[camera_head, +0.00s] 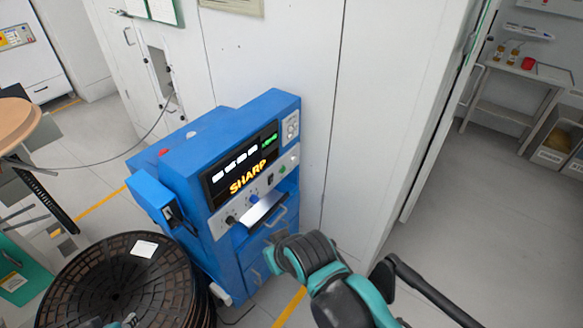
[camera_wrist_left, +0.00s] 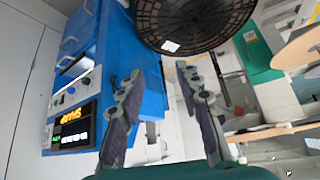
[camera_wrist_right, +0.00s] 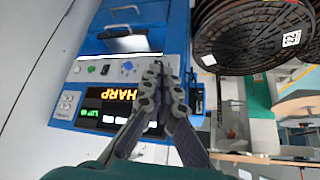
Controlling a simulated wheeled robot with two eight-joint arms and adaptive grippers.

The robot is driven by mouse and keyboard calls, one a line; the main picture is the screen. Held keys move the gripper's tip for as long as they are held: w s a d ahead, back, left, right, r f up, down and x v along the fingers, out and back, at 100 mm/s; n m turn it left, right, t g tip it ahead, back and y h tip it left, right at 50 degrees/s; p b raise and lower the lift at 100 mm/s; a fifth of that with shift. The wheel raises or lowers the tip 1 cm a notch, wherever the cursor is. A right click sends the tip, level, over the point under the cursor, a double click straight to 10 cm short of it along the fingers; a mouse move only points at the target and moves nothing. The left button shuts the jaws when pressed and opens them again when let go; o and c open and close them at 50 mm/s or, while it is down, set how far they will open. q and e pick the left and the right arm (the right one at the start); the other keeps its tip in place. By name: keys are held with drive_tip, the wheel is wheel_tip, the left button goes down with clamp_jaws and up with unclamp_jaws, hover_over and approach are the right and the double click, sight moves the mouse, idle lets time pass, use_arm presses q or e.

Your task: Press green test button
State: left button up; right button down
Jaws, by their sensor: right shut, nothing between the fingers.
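The blue test machine (camera_head: 228,180) has a front panel with a lit SHARP display (camera_head: 247,178). The small green button (camera_head: 283,169) sits below the display, towards the panel's right end. It also shows in the right wrist view (camera_wrist_right: 91,69), inverted, left of the fingers. My right gripper (camera_wrist_right: 156,70) is shut and empty, its tips appearing over the panel beyond the blue knob (camera_wrist_right: 127,66). Contact cannot be told. My left gripper (camera_wrist_left: 157,75) is open and empty, near the machine's side.
A stack of black reels (camera_head: 130,280) stands left of the machine. A black switch (camera_head: 270,181) sits beside the green button. White cabinets (camera_head: 375,100) stand behind the machine. Open floor (camera_head: 490,220) lies to the right.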

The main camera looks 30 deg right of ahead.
use_arm(q)
drive_tip(key=shift+o, duration=2.6)
use_arm(e)
drive_tip(key=w+d+r+m+y, duration=0.1)
drive_tip(key=w+d+m, duration=0.5)
drive_tip(key=w+m, duration=0.3)
drive_tip(key=w+d+m+y, duration=0.1)
drive_tip(key=w+d+m, duration=0.5)
drive_tip(key=w, duration=0.4)
use_arm(q)
drive_tip(key=shift+r+p, duration=0.5)
use_arm(e)
drive_tip(key=w+d+f+m, duration=0.3)
drive_tip(key=d+f+m, duration=0.1)
drive_tip(key=d+m, duration=0.1)
drive_tip(key=w+d+f+m+y, duration=0.1)
drive_tip(key=w+d+f+m, duration=0.2)
drive_tip(key=d+m, duration=0.3)
drive_tip(key=w+d+f+m+t, duration=0.1)
drive_tip(key=w+d+f+m, duration=0.2)
drive_tip(key=d, duration=0.6)
wheel_tip(320, 180, down, 3)
drive_tip(key=m, duration=0.2)
drive_tip(key=shift+w+m+y, duration=0.3)
